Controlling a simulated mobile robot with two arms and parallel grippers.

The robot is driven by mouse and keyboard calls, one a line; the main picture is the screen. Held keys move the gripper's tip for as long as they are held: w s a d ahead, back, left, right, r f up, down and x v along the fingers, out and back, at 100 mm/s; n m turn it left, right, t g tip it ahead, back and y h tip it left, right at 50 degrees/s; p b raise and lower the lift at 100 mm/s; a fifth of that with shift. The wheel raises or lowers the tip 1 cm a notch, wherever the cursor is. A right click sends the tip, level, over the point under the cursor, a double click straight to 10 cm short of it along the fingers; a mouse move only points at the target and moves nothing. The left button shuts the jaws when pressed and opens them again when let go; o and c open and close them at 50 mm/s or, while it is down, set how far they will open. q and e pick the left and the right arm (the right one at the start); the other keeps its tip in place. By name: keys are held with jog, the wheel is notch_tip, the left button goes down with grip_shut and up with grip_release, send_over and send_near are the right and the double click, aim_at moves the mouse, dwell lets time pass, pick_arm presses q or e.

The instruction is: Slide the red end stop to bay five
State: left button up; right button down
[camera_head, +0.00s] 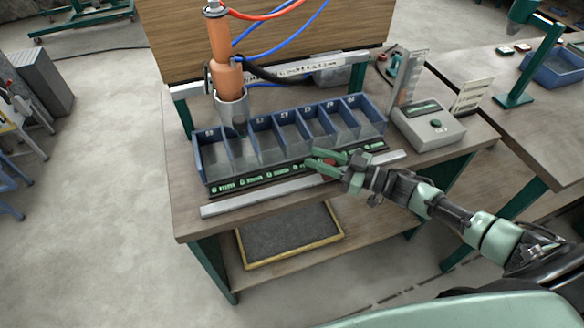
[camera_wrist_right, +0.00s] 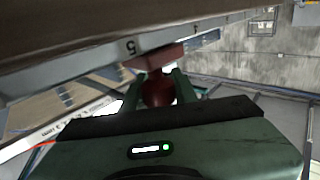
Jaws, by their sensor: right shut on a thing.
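My right gripper (camera_head: 325,160) reaches in from the right and is shut on the red end stop (camera_head: 330,161), of which only a small red patch shows between the green fingers. In the right wrist view the end stop (camera_wrist_right: 158,88) has a round red knob between my two fingertips and a red block above it, against the pale rail (camera_wrist_right: 100,58). A mark "5" on the rail sits just left of the block. In the head view the grey rail (camera_head: 255,196) runs along the front of the blue bins (camera_head: 207,166). My left gripper is not in view.
A grey box with a button (camera_head: 430,125) stands right of the bins. A yellow-edged tray (camera_head: 290,235) lies on the lower shelf. The table's left front corner is clear.

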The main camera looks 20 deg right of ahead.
jog(key=shift+d, duration=1.45)
jog(key=c, duration=1.1)
grip_release()
jog(key=shift+s+d+f+b, duration=0.1)
jog(key=shift+s+d+b, duration=0.15)
jog(key=shift+s+b, duration=0.1)
jog(key=b+v, duration=0.1)
jog(key=v, duration=0.5)
jog(key=shift+s+d, duration=0.3)
jog(key=shift+d, duration=0.05)
